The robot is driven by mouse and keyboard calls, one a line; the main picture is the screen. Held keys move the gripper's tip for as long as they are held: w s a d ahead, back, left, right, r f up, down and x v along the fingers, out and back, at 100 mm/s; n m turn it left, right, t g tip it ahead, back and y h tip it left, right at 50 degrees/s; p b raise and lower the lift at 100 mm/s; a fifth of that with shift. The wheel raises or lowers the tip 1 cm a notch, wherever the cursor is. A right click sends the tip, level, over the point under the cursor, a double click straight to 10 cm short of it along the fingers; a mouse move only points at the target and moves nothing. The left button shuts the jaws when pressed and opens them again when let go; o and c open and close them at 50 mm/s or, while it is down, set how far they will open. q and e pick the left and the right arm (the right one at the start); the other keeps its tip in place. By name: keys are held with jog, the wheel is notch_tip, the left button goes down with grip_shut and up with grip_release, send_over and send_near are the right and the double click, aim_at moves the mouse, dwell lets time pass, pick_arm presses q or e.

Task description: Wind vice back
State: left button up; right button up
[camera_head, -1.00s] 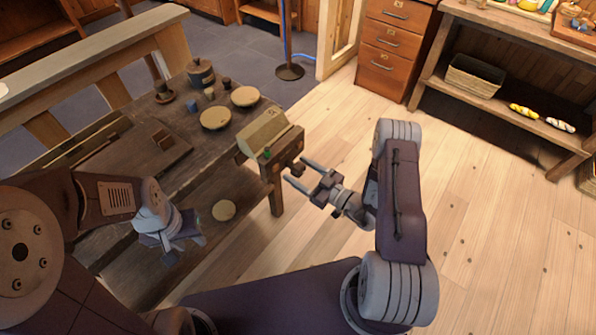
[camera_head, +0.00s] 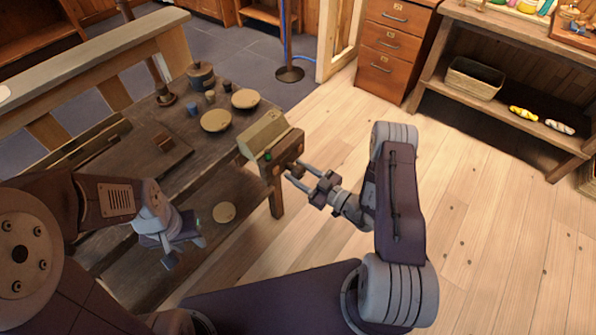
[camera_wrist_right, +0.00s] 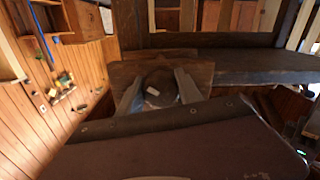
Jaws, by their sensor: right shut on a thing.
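The wooden vice (camera_head: 286,152) sits at the right end of the dark workbench (camera_head: 190,165). A small green thing lies by the vice at its left. My right gripper (camera_head: 293,172) is at the vice's outer face, coming in from the right. In the right wrist view, its two grey fingers stand on either side of a dark round knob (camera_wrist_right: 160,88) with a pale mark, shut on it. The knob is mostly hidden in the head view. My left gripper (camera_head: 186,252) hangs low in front of the bench, far from the vice; its jaws are unclear.
Round plates (camera_head: 215,119), small cups and a lidded pot (camera_head: 201,75) stand on the bench. A round piece (camera_head: 224,212) lies on the lower shelf. The floor right of my right arm is clear.

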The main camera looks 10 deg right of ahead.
jog(key=n+p, duration=0.2)
jog(key=n, duration=0.3)
jog(key=shift+r, duration=0.1)
jog(key=n+p, duration=0.1)
jog(key=n, duration=0.5)
jog(key=shift+d+r, duration=0.1)
jog(key=n+p, duration=0.1)
jog(key=n, duration=0.4)
jog(key=shift+r, duration=0.1)
jog(key=n+p, duration=0.1)
jog(key=n, duration=0.4)
jog(key=shift+r+n, duration=0.15)
jog(key=shift+n, duration=0.25)
jog(key=n+p, duration=0.1)
jog(key=n, duration=0.4)
jog(key=n+p, duration=0.1)
jog(key=n, duration=0.4)
jog(key=shift+r, duration=0.1)
jog(key=n+p, duration=0.1)
jog(key=n, duration=0.4)
jog(key=shift+s+p, duration=0.1)
jog(key=shift+p, duration=0.25)
jog(key=n+p, duration=0.1)
jog(key=n, duration=0.3)
jog(key=shift+a, duration=0.2)
jog(key=shift+n, duration=0.5)
